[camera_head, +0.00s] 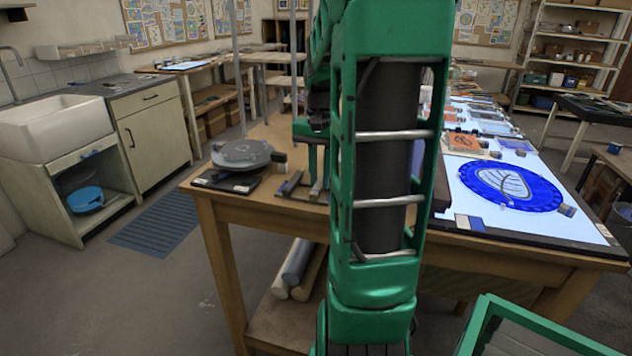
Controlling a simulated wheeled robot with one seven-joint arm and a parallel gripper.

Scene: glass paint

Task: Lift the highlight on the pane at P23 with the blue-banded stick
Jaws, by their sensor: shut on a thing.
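The round pane (511,186) lies flat on the bright light table (455,195) at the right. It has a deep blue border and a pale leaf with dark veins in its middle. The mark P23 is too small to read. My green arm stands upright across the middle of the view. Its far wrist part shows just left of the near link, over the wooden bench's left part. My gripper's fingers cannot be made out behind the arm, nor can anything held in them. I cannot make out the blue-banded stick.
A grey round turntable (241,154) stands on the left of the wooden bench (225,204). Small dark blocks (290,183) lie beside it. A blue and cream block (469,223) and a small block (567,210) lie by the pane. An orange piece (464,142) lies behind it.

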